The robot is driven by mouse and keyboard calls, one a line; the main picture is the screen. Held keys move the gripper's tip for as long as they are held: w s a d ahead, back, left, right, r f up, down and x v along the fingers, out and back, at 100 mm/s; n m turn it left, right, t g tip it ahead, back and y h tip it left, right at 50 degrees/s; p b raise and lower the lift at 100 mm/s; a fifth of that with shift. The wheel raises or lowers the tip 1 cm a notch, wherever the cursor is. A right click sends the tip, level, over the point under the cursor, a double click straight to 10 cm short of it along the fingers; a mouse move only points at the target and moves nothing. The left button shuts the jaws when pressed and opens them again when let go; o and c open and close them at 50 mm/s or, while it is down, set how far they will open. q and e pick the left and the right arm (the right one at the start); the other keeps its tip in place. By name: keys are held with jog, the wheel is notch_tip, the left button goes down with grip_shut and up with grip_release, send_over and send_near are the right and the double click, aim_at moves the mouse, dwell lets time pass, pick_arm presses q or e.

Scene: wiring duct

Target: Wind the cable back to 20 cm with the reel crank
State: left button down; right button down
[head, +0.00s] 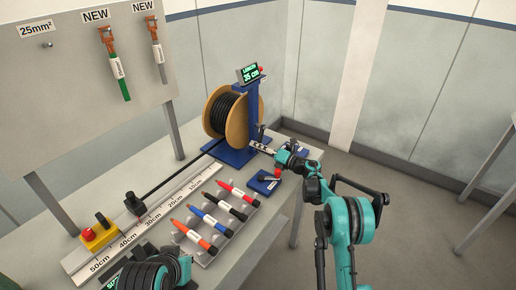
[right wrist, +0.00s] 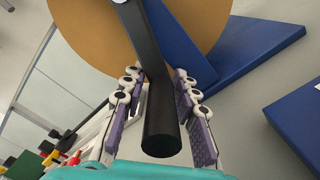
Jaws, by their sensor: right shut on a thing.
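The cable reel (head: 226,118) has tan flanges, with black cable wound on it, and stands on a blue base at the back of the bench. Black cable (head: 180,176) runs from it along the ruler (head: 150,215). The green display (head: 249,73) above the reel appears to read 35 cm. My right gripper (head: 262,147) is at the reel's right side. In the right wrist view its purple-padded fingers (right wrist: 160,105) are shut on the black crank handle (right wrist: 161,135), whose arm (right wrist: 143,40) crosses the tan flange. Part of my left arm shows at the bottom edge; its fingers are unclear.
Several coloured tools (head: 202,230) lie in a grey rack in front of the ruler. A yellow box with a red button (head: 99,233) and a black clamp (head: 134,204) stand at the left. A blue block (head: 263,182) sits near the bench's right edge. Cable samples hang on the board (head: 85,60).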

jog(key=shift+w+d, duration=0.2)
jog(key=shift+w+d+f+n+b, duration=0.2)
jog(key=shift+w+d+n, duration=0.2)
jog(key=shift+n, duration=0.35)
jog(key=shift+w+d+f+n+b, duration=0.15)
jog(key=shift+w+d+n, duration=0.15)
jog(key=shift+w+n, duration=0.35)
jog(key=shift+w+d+r+n, duration=0.15)
jog(key=shift+w+d+n, duration=0.3)
jog(key=shift+n, duration=0.65)
jog(key=shift+w+d+r, duration=0.1)
jog(key=shift+w+d, duration=0.2)
jog(key=shift+w, duration=0.25)
jog(key=c, duration=1.4)
grip_release()
jog(key=shift+o, duration=0.2)
